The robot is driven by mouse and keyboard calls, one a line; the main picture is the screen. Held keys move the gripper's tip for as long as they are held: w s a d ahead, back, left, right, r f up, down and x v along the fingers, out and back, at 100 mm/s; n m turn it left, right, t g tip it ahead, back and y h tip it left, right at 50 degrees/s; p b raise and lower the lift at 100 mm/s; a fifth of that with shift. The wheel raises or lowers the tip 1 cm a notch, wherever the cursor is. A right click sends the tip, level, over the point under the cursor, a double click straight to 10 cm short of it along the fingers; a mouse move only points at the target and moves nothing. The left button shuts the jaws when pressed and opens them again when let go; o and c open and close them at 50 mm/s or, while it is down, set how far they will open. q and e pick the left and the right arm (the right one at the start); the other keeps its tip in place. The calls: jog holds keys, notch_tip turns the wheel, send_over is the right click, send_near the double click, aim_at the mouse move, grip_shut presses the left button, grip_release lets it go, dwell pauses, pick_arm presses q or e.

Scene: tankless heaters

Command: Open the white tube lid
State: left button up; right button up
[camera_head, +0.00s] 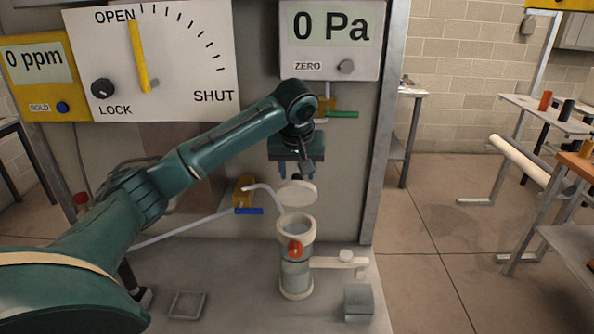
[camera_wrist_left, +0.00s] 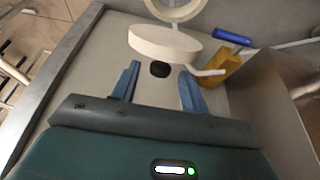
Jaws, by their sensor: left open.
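The white tube (camera_head: 295,270) stands upright on the grey bench top, with a red-orange spot on its front. Its round white lid (camera_head: 298,193) is above the open mouth, with a visible gap; the lid also shows in the wrist view (camera_wrist_left: 165,44), with the tube's rim (camera_wrist_left: 178,10) beyond it. My left gripper (camera_head: 296,175) is directly above the lid. Its blue fingers (camera_wrist_left: 160,85) are open, one on each side of a small black knob (camera_wrist_left: 160,69) by the lid. Whether the knob joins the lid is unclear. My right gripper is not in view.
A yellow valve with a blue handle (camera_head: 248,211) and a pale hose is left of the tube. A white side arm (camera_head: 340,263) extends right. A small grey block (camera_head: 359,303) and a square tray (camera_head: 187,305) lie on the bench. The gauge panel (camera_head: 155,60) stands behind.

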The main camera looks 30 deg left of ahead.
pick_arm(q)
jog(key=shift+w+a+f, duration=0.15)
jog(key=shift+w+f, duration=0.05)
jog(key=shift+f, duration=0.35)
grip_shut()
